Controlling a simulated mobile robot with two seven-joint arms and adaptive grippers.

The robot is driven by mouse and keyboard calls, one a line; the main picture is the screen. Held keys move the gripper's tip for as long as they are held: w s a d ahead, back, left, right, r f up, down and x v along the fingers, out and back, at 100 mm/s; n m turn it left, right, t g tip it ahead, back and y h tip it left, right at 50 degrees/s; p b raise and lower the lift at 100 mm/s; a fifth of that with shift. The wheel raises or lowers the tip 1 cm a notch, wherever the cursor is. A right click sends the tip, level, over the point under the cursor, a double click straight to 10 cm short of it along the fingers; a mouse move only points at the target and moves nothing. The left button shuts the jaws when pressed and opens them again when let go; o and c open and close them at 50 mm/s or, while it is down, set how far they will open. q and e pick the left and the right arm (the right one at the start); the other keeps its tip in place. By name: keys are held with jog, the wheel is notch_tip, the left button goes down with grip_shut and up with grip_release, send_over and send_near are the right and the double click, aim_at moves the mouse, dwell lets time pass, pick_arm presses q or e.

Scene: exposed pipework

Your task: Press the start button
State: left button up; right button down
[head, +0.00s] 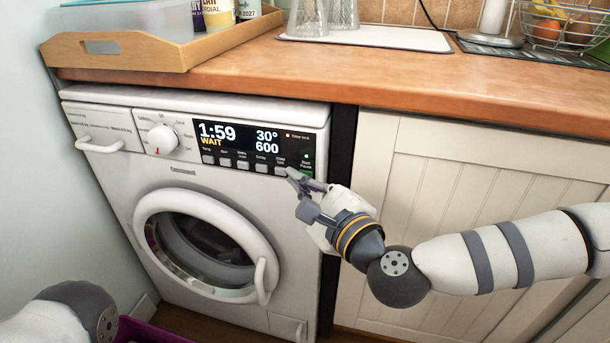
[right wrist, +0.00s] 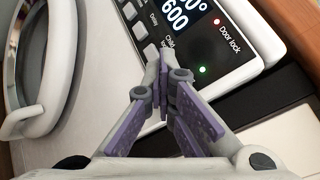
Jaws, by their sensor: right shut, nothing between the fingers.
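The washing machine (head: 185,255) has a dark control panel with a lit display (head: 238,139) reading 1:59, WAIT, 30° and 600. The start/pause label sits at the panel's right end, beside a lit green light (head: 306,156). The start button's face is mostly hidden by my right gripper (head: 291,174). That gripper is shut and empty, its tips at the panel's lower right. In the right wrist view the shut tips (right wrist: 163,56) overlap the panel near the green light (right wrist: 202,69); I cannot tell whether they touch. My left gripper is out of view.
A row of small grey buttons (head: 242,165) runs left of the tips. The round door (head: 205,245) is closed. The wooden worktop (head: 400,85) overhangs above; a cream cupboard (head: 440,190) stands right. A purple basket (head: 150,331) is on the floor.

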jog(key=shift+s+a, duration=0.2)
jog(key=shift+s, duration=0.55)
jog(key=s, duration=0.1)
jog(key=s+a+p, duration=0.1)
jog(key=s, duration=0.2)
jog(key=shift+s+a+p, duration=0.3)
jog(key=shift+s+p, duration=0.05)
jog(key=shift+p, duration=0.05)
jog(key=shift+r, duration=0.1)
